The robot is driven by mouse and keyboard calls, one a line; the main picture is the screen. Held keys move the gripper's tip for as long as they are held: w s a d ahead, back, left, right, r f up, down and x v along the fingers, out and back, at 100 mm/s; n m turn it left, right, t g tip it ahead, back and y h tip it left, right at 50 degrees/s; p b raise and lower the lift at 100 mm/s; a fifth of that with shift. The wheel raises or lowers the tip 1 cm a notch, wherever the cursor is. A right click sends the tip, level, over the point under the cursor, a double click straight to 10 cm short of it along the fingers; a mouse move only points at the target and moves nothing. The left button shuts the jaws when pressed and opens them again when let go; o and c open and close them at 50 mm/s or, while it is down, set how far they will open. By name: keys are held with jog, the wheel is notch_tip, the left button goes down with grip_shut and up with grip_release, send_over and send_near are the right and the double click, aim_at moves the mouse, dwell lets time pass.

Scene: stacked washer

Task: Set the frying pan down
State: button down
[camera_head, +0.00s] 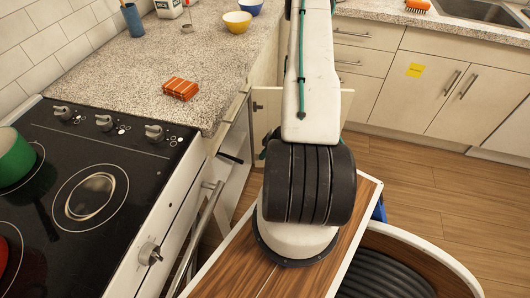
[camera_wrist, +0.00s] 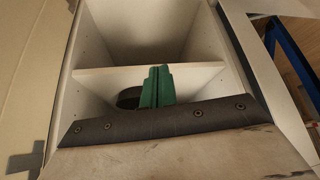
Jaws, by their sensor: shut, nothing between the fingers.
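In the wrist view my gripper (camera_wrist: 157,86) shows as two green fingers, shut and empty, in front of an open white cabinet (camera_wrist: 150,76). A dark round object (camera_wrist: 129,97), perhaps the frying pan, sits inside the lower compartment just left of and behind the fingers. The fingers and my wrist's dark edge partly hide it, so I cannot tell whether they touch. In the head view my arm covers the middle, and my gripper is hidden behind it.
In the head view a black stovetop (camera_head: 120,156) holds a green pot (camera_head: 14,157) and a red item at the left edge. An orange-red block (camera_head: 180,88) and bowls (camera_head: 237,21) are on the speckled counter (camera_head: 120,70). An open cabinet stands beside the oven. Wooden floor (camera_head: 430,190) is clear at right.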

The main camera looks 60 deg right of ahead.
jog(key=w+a+f, duration=0.4)
jog(key=w, duration=0.1)
jog(key=shift+w+f, duration=0.3)
jog(key=shift+f, duration=0.05)
